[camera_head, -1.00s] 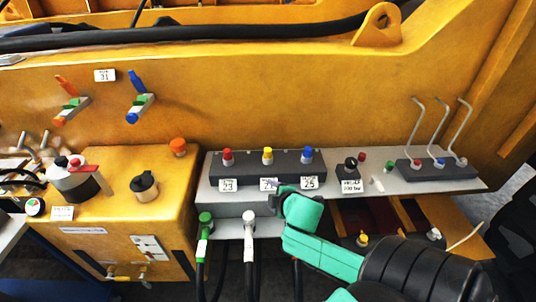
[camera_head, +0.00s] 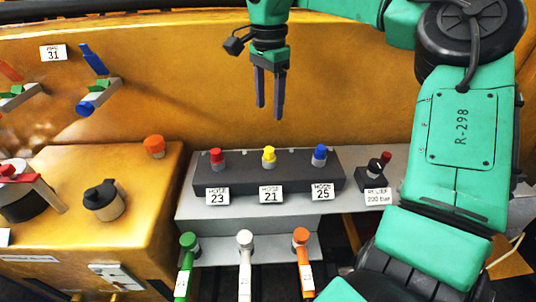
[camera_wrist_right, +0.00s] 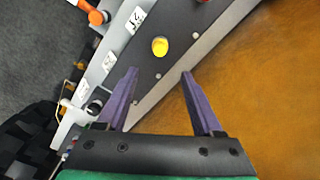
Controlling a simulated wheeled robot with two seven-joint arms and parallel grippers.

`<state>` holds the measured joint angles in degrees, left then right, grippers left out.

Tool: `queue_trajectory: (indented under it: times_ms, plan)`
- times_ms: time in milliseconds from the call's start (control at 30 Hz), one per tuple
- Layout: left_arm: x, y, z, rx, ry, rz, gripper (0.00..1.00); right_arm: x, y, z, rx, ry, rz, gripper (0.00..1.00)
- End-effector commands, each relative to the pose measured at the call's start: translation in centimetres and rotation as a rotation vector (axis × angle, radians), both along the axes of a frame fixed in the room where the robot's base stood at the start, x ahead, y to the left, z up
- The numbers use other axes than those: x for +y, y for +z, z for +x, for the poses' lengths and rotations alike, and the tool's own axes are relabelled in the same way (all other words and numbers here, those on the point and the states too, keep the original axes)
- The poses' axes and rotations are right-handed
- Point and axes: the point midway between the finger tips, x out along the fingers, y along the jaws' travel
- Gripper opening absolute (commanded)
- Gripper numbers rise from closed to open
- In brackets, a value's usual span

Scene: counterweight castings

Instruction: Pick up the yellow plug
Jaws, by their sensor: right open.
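The yellow plug (camera_head: 268,154) stands upright in the dark block (camera_head: 240,176), between a red plug (camera_head: 216,157) and a blue plug (camera_head: 319,153), above the label "HOSE 21". In the right wrist view the yellow plug (camera_wrist_right: 160,46) shows from above, beyond the fingertips and between their lines. My right gripper (camera_head: 268,112) hangs above the yellow plug in the head view, fingers pointing down. It is open and empty, apart from the plug, and shows also in the right wrist view (camera_wrist_right: 158,72). My left gripper is not in view.
Green (camera_head: 188,243), white (camera_head: 245,240) and orange (camera_head: 301,238) hose ends stand in front of the block. A relief knob (camera_head: 376,170) sits to its right. A yellow wall rises behind. My right arm covers the right side.

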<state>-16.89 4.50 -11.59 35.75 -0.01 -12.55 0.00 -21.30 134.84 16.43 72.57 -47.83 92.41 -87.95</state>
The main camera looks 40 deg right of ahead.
Motion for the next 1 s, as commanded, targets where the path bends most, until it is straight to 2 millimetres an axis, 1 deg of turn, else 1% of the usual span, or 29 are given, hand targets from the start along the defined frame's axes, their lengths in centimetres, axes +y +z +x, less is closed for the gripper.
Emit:
queue_trajectory:
  times_ms: [33,67,100,167,233,367,500,600,700,833,867,900,967,1000]
  plan:
    - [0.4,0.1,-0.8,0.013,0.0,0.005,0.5,0.0,-1.4,-0.1,0.005,0.0,0.004,0.68]
    - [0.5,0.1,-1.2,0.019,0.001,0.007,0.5,0.0,-2.2,-0.1,0.006,0.001,0.004,0.68]
    - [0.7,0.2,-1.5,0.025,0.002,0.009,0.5,0.0,-3.3,-0.1,0.007,0.0,0.006,0.68]
    - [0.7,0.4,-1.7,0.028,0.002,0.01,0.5,0.0,-4.8,-0.1,0.006,0.0,0.005,0.68]
    - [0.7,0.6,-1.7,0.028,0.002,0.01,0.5,0.0,-6.1,-0.1,0.005,-0.001,0.006,0.68]
    - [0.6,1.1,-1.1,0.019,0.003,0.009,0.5,0.0,-7.7,0.0,0.003,-0.002,0.005,0.68]
    - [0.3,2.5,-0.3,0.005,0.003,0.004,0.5,0.0,-10.1,-0.1,0.007,-0.002,0.006,0.68]
    - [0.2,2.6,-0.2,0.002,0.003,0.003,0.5,0.0,-11.9,0.0,0.004,-0.004,0.007,0.68]
    - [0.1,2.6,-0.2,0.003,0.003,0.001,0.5,0.0,-12.5,0.0,0.001,-0.004,0.006,0.68]
    - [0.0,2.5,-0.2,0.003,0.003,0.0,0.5,0.0,-12.6,0.0,0.001,-0.004,0.006,0.68]
    - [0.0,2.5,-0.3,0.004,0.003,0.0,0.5,0.0,-12.6,0.0,0.001,-0.004,0.006,0.6]
    - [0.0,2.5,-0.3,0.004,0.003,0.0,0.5,0.0,-12.5,0.0,0.0,-0.004,0.006,0.45]
    - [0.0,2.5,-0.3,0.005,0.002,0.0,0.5,0.0,-12.5,0.0,0.0,-0.004,0.006,0.22]
    - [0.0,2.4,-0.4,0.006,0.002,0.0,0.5,0.0,-12.5,0.0,0.0,-0.004,0.006,0.07]
